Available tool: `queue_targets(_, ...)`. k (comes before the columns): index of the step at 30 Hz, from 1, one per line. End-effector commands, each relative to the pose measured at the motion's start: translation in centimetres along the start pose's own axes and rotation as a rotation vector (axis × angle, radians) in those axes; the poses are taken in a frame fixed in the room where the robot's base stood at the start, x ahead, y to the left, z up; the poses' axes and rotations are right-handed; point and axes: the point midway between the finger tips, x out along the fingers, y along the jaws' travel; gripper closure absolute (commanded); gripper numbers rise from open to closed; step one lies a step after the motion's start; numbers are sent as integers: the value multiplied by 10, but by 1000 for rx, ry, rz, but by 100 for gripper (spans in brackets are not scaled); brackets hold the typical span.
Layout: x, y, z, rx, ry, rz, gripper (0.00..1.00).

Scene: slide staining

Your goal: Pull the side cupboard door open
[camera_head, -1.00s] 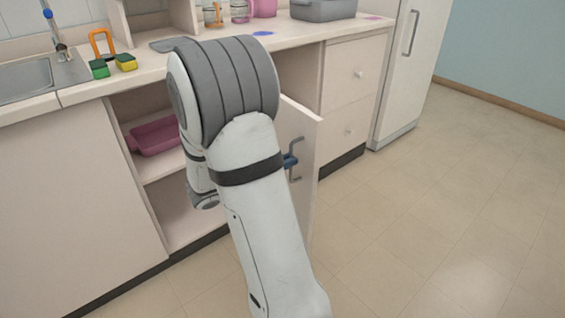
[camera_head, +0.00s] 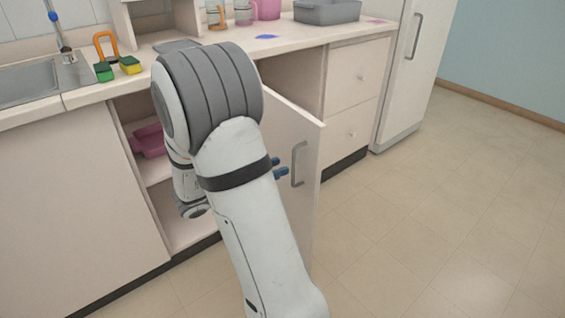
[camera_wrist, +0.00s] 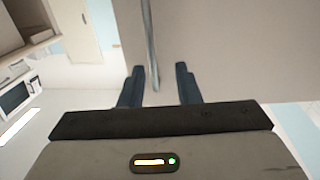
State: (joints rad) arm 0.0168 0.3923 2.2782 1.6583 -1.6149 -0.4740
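The side cupboard door (camera_head: 308,190) stands swung out from the cabinet, and the cupboard interior shows behind my arm. Its grey bar handle (camera_head: 296,164) is on the door's outer face near the free edge. My gripper (camera_head: 278,168) shows only its two blue fingertips past my arm, spread apart and just left of the handle with a small gap. In the wrist view my gripper (camera_wrist: 160,80) is open, and the handle (camera_wrist: 150,40) runs down between the fingers in the picture. The door face (camera_wrist: 220,45) fills the upper right there. My arm hides most of the gripper in the head view.
A pink tray (camera_head: 148,140) sits on a shelf inside the cupboard. Drawers (camera_head: 355,80) and a white fridge (camera_head: 410,70) stand to the right. The counter (camera_head: 290,45) holds a grey bin (camera_head: 327,11). The floor (camera_head: 430,210) at the right is clear.

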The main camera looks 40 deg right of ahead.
Motion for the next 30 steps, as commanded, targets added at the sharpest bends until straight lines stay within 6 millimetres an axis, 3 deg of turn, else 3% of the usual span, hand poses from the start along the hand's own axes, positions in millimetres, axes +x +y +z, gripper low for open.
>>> queue_targets(3, -21, -1, -2, -1, 1, -5, 70)
queue_targets(9, -40, -1, -1, 0, 0, -3, 70)
queue_targets(26, -43, 0, 0, 1, 0, -2, 70)
queue_targets(30, -42, -11, -12, 33, -40, -64, 70)
